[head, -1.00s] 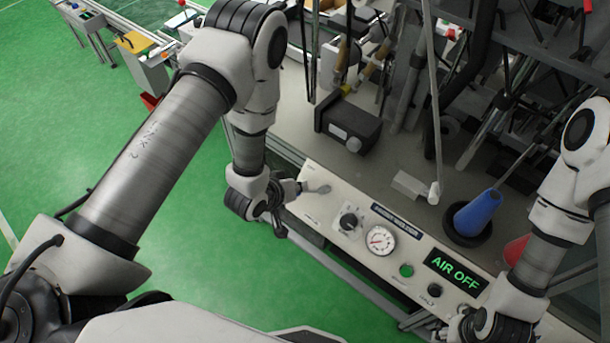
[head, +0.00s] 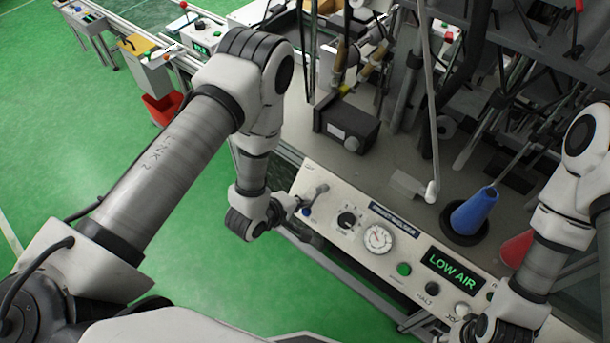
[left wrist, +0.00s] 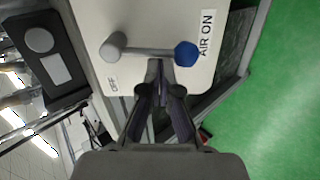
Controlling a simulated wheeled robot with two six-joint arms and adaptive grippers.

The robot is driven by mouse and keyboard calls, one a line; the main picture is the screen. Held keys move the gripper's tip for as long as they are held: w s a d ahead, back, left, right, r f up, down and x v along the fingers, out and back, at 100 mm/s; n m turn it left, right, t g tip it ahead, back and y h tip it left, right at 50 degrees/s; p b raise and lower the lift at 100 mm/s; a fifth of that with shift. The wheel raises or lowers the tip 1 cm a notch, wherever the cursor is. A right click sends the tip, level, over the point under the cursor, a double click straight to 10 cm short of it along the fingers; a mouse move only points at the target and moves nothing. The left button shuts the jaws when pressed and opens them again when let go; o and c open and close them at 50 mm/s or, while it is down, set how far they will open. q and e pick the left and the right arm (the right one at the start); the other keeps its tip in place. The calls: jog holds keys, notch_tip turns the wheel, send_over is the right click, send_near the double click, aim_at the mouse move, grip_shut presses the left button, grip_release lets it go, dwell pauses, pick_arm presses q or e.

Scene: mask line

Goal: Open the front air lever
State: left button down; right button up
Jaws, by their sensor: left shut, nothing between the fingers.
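The air lever (head: 318,193) is on the left end of the pale control panel (head: 335,188). In the left wrist view the grey lever arm (left wrist: 150,52) runs sideways from its pivot near the OFF label to a blue knob (left wrist: 187,54) beside the AIR ON label (left wrist: 207,33). My left gripper (left wrist: 158,82) is shut and empty, its tips close to the lever arm; I cannot tell whether they touch. In the head view my left gripper (head: 290,206) is beside the blue knob. The display (head: 452,270) reads LOW AIR. My right gripper (head: 480,328) is low at the right, its fingers unclear.
The panel also carries a black selector knob (head: 347,219), a gauge (head: 378,238) and a green button (head: 404,269). A dark box (head: 347,126) and a blue cone (head: 475,212) stand behind it. Green floor is open to the left.

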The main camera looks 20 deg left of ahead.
pick_arm(q)
jog(key=shift+s+d+f, duration=0.1)
jog(key=shift+s+d, duration=0.05)
jog(key=shift+d, duration=0.05)
dwell(0.6)
jog(key=shift+a, duration=0.1)
